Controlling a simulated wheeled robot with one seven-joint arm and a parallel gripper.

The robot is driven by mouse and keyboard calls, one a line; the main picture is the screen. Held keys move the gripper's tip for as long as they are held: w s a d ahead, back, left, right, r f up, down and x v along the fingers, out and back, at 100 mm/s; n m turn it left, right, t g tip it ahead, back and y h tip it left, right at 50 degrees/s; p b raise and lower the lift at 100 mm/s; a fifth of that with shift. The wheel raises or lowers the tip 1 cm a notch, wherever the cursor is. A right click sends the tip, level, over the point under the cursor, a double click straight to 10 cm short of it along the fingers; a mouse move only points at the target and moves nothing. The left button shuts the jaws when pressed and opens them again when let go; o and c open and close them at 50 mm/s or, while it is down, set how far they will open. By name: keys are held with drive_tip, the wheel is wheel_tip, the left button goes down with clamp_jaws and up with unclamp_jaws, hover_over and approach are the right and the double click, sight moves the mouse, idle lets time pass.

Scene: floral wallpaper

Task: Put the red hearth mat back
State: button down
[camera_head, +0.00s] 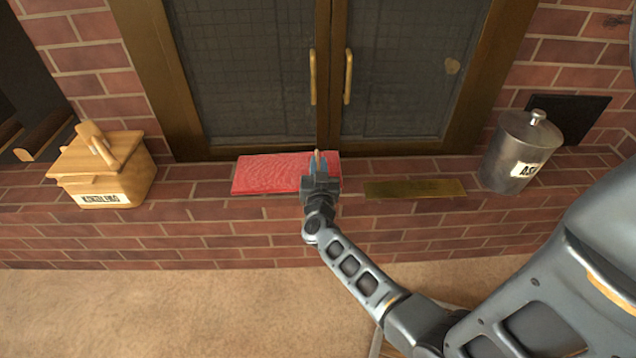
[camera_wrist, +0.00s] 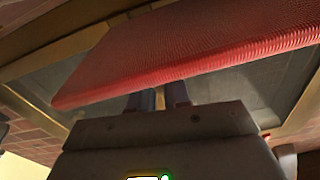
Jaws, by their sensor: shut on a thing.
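The red hearth mat (camera_head: 268,174) is a flat red rectangle at the brick ledge, in front of the fireplace doors. In the wrist view the mat (camera_wrist: 190,45) spans the upper part of the picture, tilted, with its ribbed near edge showing. My gripper (camera_head: 317,165) is at the mat's right part in the head view. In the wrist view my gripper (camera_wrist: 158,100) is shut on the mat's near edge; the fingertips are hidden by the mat. I cannot tell whether the mat touches the ledge.
A brass plate (camera_head: 415,189) lies on the brick ledge (camera_head: 205,190) right of the mat. A wooden kindling box (camera_head: 103,170) stands at the left and a metal ash can (camera_head: 521,150) at the right. The glass doors (camera_head: 255,80) are closed behind. Carpet (camera_head: 180,305) lies in front.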

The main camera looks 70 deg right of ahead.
wheel_tip(320, 180, down, 5)
drive_tip(key=b, duration=0.3)
drive_tip(key=shift+r, duration=0.1)
drive_tip(key=shift+d+b, duration=0.2)
drive_tip(key=shift+b, duration=0.3)
drive_tip(key=shift+w, duration=0.1)
drive_tip(key=c, duration=1.1)
unclamp_jaws()
